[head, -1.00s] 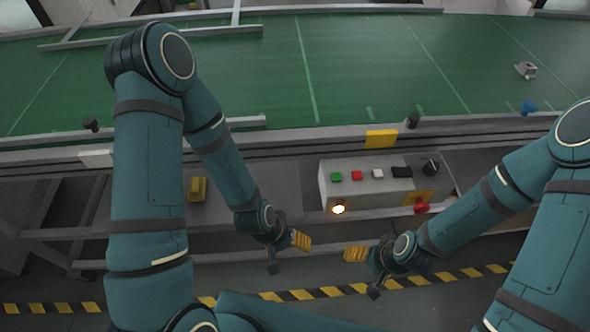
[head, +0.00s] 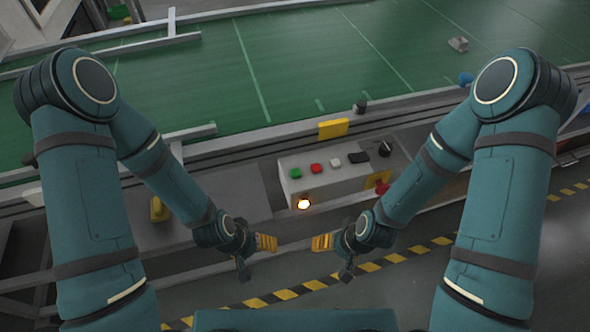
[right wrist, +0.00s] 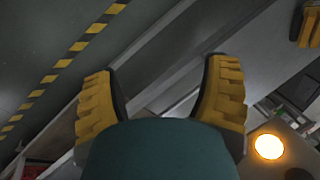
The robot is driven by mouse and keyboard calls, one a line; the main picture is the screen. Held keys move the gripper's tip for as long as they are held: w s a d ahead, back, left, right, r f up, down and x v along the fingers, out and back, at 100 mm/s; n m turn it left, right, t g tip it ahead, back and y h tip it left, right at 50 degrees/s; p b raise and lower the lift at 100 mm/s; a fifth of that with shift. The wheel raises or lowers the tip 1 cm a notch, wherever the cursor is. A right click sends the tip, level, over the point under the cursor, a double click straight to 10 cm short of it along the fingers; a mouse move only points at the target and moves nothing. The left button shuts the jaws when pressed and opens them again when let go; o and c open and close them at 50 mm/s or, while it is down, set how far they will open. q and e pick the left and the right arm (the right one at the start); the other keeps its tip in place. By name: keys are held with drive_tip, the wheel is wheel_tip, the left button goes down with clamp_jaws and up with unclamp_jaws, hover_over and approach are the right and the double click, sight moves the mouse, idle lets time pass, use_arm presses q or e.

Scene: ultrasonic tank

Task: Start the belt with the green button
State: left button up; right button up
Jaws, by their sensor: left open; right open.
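The green button (head: 295,173) sits at the left end of the top of a grey control box (head: 330,183) on the front of the conveyor. A red button (head: 316,168) and a white button (head: 335,163) are to its right. The green belt (head: 300,60) lies behind the box. My left gripper (head: 264,243) is open and empty, below and left of the box. My right gripper (head: 324,242) is open and empty below the box, apart from the buttons. The right wrist view shows its two yellow fingers (right wrist: 165,100) spread with nothing between them.
A lit lamp (head: 304,203) is on the box's front, with a black knob (head: 385,149) at its right end. A yellow block (head: 159,209) is at the left. A small grey part (head: 458,44) lies on the belt. Yellow-black tape (head: 285,294) marks open floor.

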clamp_jaws()
idle(1.2)
